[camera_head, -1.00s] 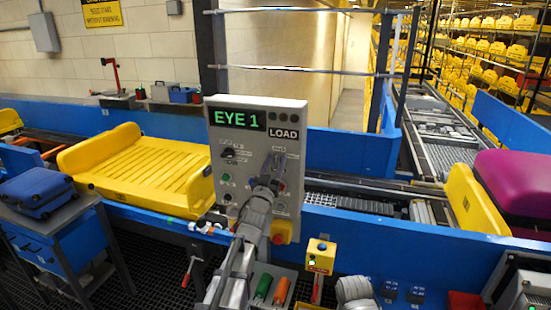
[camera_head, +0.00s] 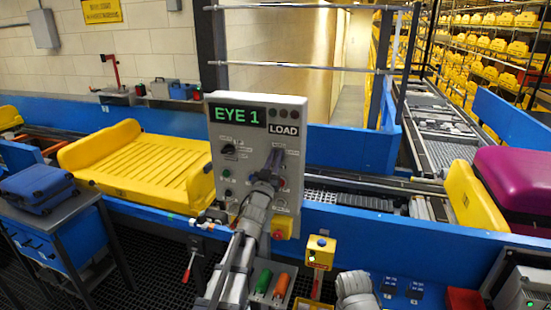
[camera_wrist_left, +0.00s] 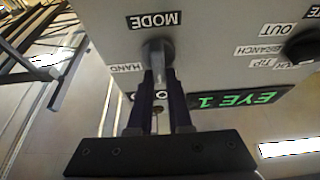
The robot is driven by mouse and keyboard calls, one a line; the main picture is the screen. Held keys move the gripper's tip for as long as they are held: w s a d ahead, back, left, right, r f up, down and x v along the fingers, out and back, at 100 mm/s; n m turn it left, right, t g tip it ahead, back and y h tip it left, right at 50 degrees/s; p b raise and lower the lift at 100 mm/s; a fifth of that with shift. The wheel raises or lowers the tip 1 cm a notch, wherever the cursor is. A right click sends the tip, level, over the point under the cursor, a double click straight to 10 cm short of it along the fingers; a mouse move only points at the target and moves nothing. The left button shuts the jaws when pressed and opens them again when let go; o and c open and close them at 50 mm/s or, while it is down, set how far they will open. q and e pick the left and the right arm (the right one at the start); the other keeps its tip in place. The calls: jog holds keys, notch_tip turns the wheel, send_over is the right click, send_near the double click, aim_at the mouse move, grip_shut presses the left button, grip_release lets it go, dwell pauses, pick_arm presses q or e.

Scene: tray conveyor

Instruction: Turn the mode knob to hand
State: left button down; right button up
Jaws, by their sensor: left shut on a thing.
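The grey control panel (camera_head: 226,188) stands in front of the conveyor, with a green EYE 1 display and a LOAD label. My left gripper (camera_head: 274,168) is at the right half of its face, under LOAD, and covers the knob there. In the left wrist view, which shows the panel upside down, the mode knob (camera_wrist_left: 158,53) sits below the MODE label (camera_wrist_left: 155,20). The dark fingers of my left gripper (camera_wrist_left: 159,76) are shut on the knob. The HAND label (camera_wrist_left: 126,68) is beside it; another label is partly hidden by the fingers. The knob's exact pointing is unclear. My right gripper is not in view.
A second, black knob (camera_head: 228,150) is on the panel's left half. A red-and-yellow button (camera_head: 283,227) is at its lower right edge. A yellow tray (camera_head: 140,165) lies on the conveyor behind, left. A yellow tray with a purple case (camera_head: 515,185) is at right.

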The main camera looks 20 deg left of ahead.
pick_arm(q)
jog(key=shift+f+m, duration=0.15)
jog(key=shift+m, duration=0.25)
jog(key=shift+d+f+m+g+h+p, duration=0.15)
jog(key=shift+m+g+h+p, duration=0.7)
jog(key=shift+m, duration=1.7)
jog(key=shift+d+m+g+h+p, duration=0.15)
jog(key=shift+m+g+h+p, duration=0.25)
jog(key=shift+m+h, duration=1.5)
jog(key=shift+d+f+m+g+h+p, duration=0.15)
jog(key=shift+m+g+h+p, duration=0.4)
jog(key=shift+m, duration=2.9)
jog(key=c, duration=1)
grip_release()
jog(key=shift+w, duration=0.1)
jog(key=shift+o, duration=0.8)
jog(key=shift+w+f, duration=0.1)
